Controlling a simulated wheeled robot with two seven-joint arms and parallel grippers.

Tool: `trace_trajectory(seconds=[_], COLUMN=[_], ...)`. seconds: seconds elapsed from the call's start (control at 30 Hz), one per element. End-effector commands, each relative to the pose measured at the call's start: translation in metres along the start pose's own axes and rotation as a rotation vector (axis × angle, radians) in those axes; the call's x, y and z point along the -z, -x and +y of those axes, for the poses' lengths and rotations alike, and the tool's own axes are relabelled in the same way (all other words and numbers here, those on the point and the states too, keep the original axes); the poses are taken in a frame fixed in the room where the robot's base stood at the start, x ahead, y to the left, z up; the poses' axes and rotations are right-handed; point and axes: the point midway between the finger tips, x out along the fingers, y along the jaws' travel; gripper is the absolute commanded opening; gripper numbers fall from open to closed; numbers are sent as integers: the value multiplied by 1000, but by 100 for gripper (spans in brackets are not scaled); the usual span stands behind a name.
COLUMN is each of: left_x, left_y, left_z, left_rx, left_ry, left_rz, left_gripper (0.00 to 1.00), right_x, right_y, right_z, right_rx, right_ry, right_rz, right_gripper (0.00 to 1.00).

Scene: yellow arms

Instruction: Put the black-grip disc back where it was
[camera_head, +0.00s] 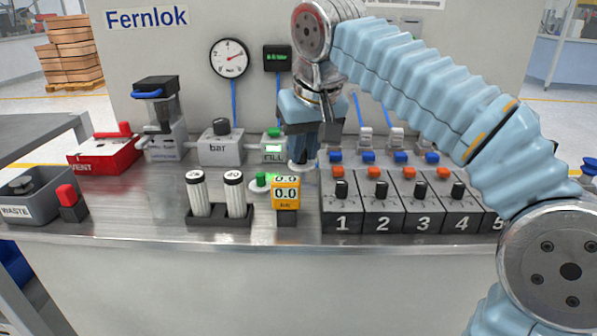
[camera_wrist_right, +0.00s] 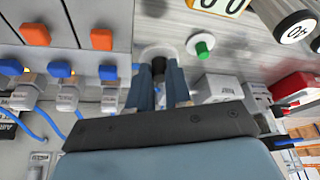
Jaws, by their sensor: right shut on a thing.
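My right gripper (camera_head: 303,158) points down over the metal bench, between the FILL box and block 1. It is shut on the black grip of a pale disc (camera_head: 296,166). In the right wrist view the disc (camera_wrist_right: 158,48) shows as a whitish round rim between and beyond the blue fingers (camera_wrist_right: 158,75), with the dark grip between them. The fingers hide much of it, and I cannot tell whether it touches the bench. A green-grip disc (camera_head: 261,182) lies just left of it, and also shows in the wrist view (camera_wrist_right: 203,47). My left gripper is not in view.
A yellow 0.0 display (camera_head: 286,192) stands in front of the gripper. Numbered blocks (camera_head: 342,215) stand close on the right. A rack (camera_head: 219,217) with two white cylinders is at left. The bar box (camera_head: 221,147) and FILL box (camera_head: 272,150) stand behind. Bare bench lies at front left.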

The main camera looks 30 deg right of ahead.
Motion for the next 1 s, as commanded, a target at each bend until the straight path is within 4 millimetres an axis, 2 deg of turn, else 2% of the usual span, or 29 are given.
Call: trace_trajectory(seconds=[0.17, 0.27, 0.4, 0.8, 0.83, 0.9, 1.0], left_x=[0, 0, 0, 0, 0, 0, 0], left_y=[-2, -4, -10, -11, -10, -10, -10], left_z=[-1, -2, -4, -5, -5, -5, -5], left_rx=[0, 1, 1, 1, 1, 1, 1], left_ry=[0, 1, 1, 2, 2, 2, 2], left_rz=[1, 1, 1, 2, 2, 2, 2], left_gripper=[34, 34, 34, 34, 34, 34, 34], right_x=[4, 9, 0, -3, -2, -2, -2], right_y=[-16, -35, -56, -62, -61, -61, -61], right_z=[0, 0, 0, -1, -1, -1, -1], right_rx=[0, -1, -1, 1, 1, 1, 1], right_ry=[0, 0, 0, 0, 0, 0, 0], right_rz=[-1, -4, -1, 0, 0, 0, 0], right_gripper=[0, 0, 0, 0, 23, 29, 29])
